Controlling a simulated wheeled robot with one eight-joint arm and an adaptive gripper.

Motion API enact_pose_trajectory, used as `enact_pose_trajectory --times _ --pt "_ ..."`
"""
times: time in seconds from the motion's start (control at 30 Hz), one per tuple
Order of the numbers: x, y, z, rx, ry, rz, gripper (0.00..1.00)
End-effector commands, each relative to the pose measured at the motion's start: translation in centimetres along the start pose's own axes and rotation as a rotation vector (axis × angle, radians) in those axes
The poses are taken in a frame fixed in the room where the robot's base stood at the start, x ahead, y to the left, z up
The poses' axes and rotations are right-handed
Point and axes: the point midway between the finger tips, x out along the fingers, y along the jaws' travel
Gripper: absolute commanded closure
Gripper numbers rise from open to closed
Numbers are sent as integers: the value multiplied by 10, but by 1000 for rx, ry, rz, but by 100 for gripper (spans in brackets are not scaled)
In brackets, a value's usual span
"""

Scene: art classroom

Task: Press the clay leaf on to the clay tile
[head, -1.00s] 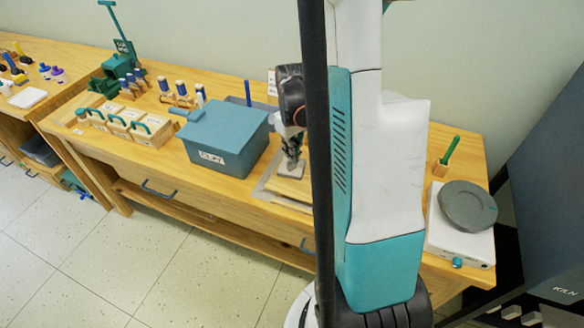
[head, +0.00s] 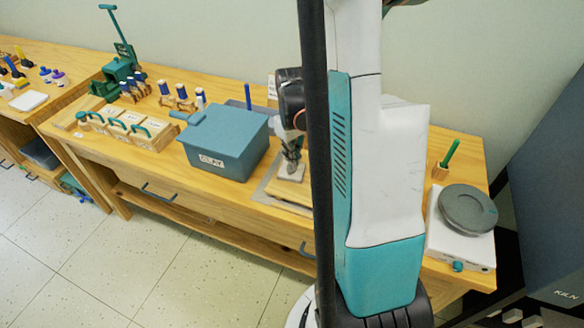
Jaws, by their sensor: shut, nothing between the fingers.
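A small grey flat piece (head: 291,173), which looks like the clay tile, lies on a pale wooden board (head: 287,190) on the bench. My gripper (head: 291,167) points down over this piece with its fingers shut and empty. The fingertips are at or just above its top; I cannot tell whether they touch. I cannot make out the clay leaf; it is either under the fingers or too small to tell. My own arm and a dark vertical post cover the area to the right of the board.
A blue-grey lidded clay box (head: 226,140) stands left of the board. Wooden boxes with teal handles (head: 127,128) and bottles in a rack (head: 182,97) stand farther left. A grey-topped turntable (head: 466,208) and the dark kiln (head: 548,190) are at the right.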

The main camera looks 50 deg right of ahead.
Motion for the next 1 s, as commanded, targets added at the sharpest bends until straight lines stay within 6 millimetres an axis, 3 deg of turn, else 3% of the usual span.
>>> enact_pose_trajectory --times 0.57,1.0 --pt "1 0 0 0 0 0 100" --pt "13 0 0 0 0 0 100"
